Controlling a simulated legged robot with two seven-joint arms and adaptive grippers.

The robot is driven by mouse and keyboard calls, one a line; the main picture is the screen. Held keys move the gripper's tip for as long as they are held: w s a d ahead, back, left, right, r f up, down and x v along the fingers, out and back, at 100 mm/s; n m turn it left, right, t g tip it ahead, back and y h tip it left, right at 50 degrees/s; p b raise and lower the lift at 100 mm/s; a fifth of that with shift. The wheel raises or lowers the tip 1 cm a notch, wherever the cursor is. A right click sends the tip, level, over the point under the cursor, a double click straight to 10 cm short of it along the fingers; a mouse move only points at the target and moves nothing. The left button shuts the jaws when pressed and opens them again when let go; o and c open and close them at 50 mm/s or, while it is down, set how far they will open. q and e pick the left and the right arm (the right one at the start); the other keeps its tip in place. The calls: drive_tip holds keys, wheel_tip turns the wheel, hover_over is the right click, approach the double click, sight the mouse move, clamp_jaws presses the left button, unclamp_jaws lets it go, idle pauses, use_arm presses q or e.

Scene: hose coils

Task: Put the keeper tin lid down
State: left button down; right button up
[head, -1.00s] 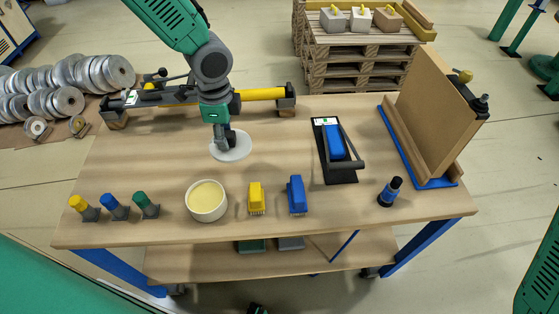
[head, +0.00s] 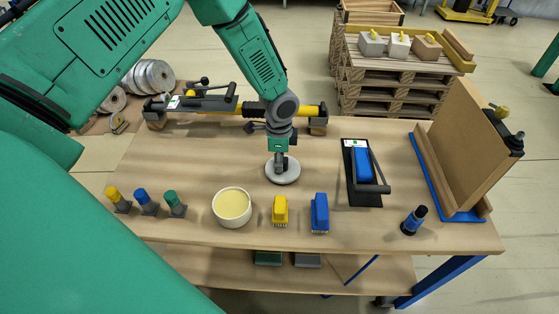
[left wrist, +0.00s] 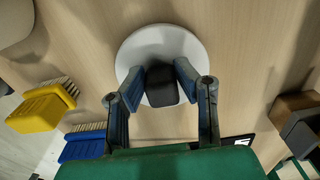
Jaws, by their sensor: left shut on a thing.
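The keeper tin lid is a pale round disc (head: 283,174) with a dark block-shaped grip on top (left wrist: 160,82). My left gripper (head: 282,160) points down and is shut on that dark grip, with one finger on each side in the left wrist view (left wrist: 155,80). The lid lies flat at table height or very slightly above it; I cannot tell whether it touches. A round white tin (head: 232,207) with pale yellow contents stands uncovered, nearer and to the left of the lid. My right gripper is not in view.
A yellow brush (head: 280,211) and a blue brush (head: 320,213) stand in front of the lid. A black board with a blue block (head: 363,166) lies right of it. A yellow pipe in a clamp fixture (head: 307,111) runs behind. Bare wooden tabletop (head: 215,158) is free left of the lid.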

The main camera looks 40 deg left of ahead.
use_arm(q)
drive_tip(key=shift+d+f, duration=0.15)
drive_tip(key=c, duration=1.6)
unclamp_jaws()
drive_tip(key=shift+f, duration=0.15)
drive_tip(key=o, duration=0.4)
drive_tip(key=shift+a, duration=0.3)
drive_tip(key=shift+r, duration=0.2)
wheel_tip(320, 180, up, 12)
drive_tip(key=shift+d+f+b, duration=0.1)
drive_tip(key=shift+b, duration=0.45)
